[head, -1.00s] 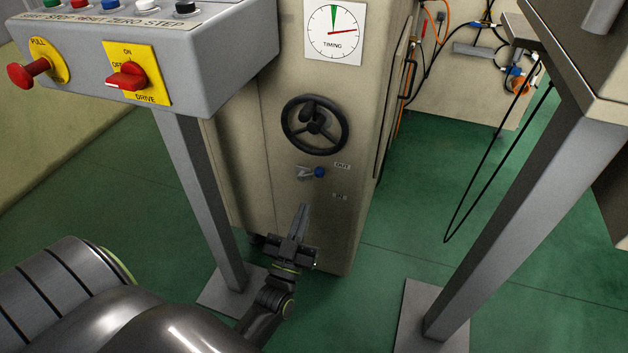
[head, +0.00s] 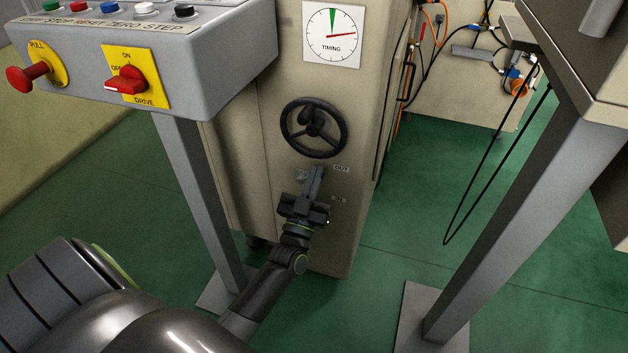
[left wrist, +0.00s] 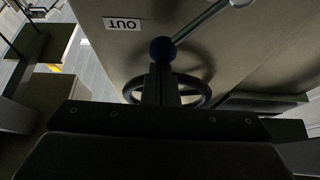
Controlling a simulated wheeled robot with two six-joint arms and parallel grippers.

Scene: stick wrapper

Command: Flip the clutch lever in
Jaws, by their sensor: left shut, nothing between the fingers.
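My left gripper (head: 315,172) is shut and empty, fingers pointing up the cabinet face. In the left wrist view its fingertips (left wrist: 161,72) are right at the knob; I cannot tell if they touch. My right gripper is not in view.
A black handwheel (head: 314,127) is just above the lever, with a timing dial (head: 332,33) higher up. A grey control box (head: 215,75) on a post stands at the left. Another grey post (head: 510,220) stands at the right. Green floor between is clear.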

